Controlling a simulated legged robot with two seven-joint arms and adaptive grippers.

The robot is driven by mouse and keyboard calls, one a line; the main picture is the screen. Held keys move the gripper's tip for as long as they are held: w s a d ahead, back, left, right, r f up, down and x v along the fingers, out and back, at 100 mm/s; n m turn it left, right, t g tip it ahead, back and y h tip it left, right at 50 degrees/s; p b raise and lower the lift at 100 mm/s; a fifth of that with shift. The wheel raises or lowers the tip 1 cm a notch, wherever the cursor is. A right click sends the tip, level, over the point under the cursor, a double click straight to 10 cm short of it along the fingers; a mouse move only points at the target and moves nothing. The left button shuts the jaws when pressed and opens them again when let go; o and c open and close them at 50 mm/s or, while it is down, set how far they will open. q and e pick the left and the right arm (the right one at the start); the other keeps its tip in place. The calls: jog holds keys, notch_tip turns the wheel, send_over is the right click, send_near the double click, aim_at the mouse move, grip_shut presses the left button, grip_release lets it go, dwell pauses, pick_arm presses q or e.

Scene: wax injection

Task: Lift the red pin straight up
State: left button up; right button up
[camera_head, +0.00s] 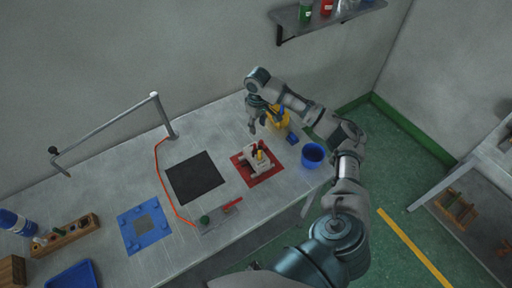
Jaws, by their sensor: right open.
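A white fixture with red and yellow parts (258,168) stands on a red mat (241,172) near the right end of the workbench. A small red part at the top of the fixture (253,147) may be the red pin; it is too small to be sure. My right gripper (262,122) is open, above the back of the bench, just behind the fixture and apart from it. The gripper partly covers a yellow object (284,117) behind it. My left gripper is not in view.
A blue cup (313,154) stands right of the fixture, close to my right arm. A black mat (194,178) and a blue plate (133,236) lie to the left. A grey box with a red lever (218,218) sits at the front edge. A wall shelf (318,24) is above.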

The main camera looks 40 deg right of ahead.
send_over(254, 145)
notch_tip(254, 145, down, 5)
jog(key=shift+a+f, duration=0.1)
jog(key=shift+a, duration=0.05)
jog(key=f, duration=0.2)
jog(key=d+f+p, duration=0.1)
jog(key=f, duration=0.2)
jog(key=shift+d+f, duration=0.25)
jog(key=shift+f, duration=0.15)
jog(key=shift+a+r, duration=0.1)
jog(key=shift+a, duration=0.2)
jog(key=shift+a+r, duration=0.15)
jog(key=shift+a, duration=0.2)
grip_shut()
